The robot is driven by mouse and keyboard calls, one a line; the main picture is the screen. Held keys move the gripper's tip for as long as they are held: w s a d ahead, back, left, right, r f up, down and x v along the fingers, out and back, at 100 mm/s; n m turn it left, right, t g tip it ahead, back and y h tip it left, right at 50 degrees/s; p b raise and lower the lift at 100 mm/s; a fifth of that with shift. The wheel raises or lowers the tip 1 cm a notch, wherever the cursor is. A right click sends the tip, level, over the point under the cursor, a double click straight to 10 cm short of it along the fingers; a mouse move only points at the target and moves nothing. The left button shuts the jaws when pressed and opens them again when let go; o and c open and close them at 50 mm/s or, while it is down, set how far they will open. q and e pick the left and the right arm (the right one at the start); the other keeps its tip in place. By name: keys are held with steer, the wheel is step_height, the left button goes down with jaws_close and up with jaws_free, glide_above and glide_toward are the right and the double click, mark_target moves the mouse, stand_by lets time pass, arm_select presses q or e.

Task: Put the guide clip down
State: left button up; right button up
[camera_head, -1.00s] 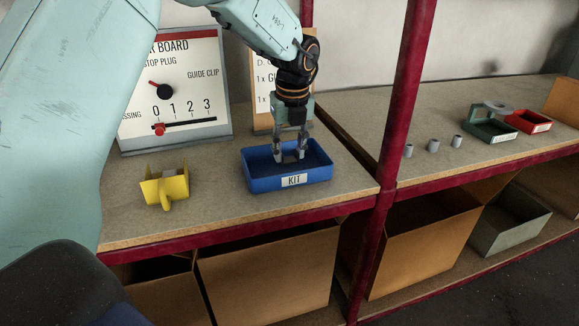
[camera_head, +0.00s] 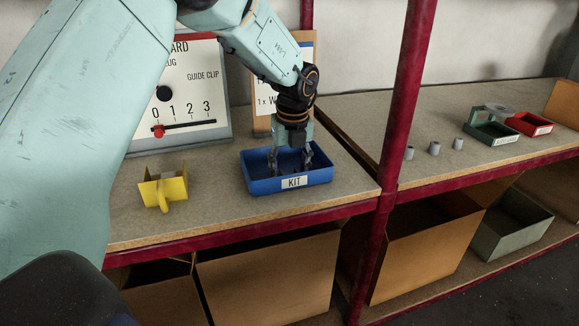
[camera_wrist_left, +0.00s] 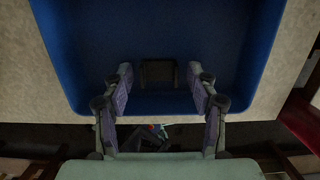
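The blue KIT tray (camera_head: 318,177) stands on the bench top near its front edge. My left gripper (camera_head: 291,162) points straight down into it, with its fingers spread apart. The left wrist view shows the two open fingers (camera_wrist_left: 159,74) with a small dark block, which looks like the guide clip (camera_wrist_left: 158,82), between them. The clip lies inside the tray near one wall, with a gap to each finger. In the head view I cannot make out the clip inside the tray. My right gripper is not in view.
A yellow holder (camera_head: 175,190) with a grey piece in it stands left of the tray. Behind are the board (camera_head: 195,95) and a card (camera_head: 262,105). A red post (camera_head: 400,110) rises at the right. Beyond it are grey cylinders (camera_head: 434,148), a green tray (camera_head: 495,135) and a red tray (camera_head: 528,124).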

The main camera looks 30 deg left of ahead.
arm_select(q)
steer(key=r, duration=0.2)
steer(key=r+p, duration=0.1)
steer(key=r, duration=0.2)
steer(key=d+r+p, duration=0.1)
steer(key=r, duration=0.2)
steer(key=shift+s, duration=0.35)
steer(key=shift+s+f, duration=0.1)
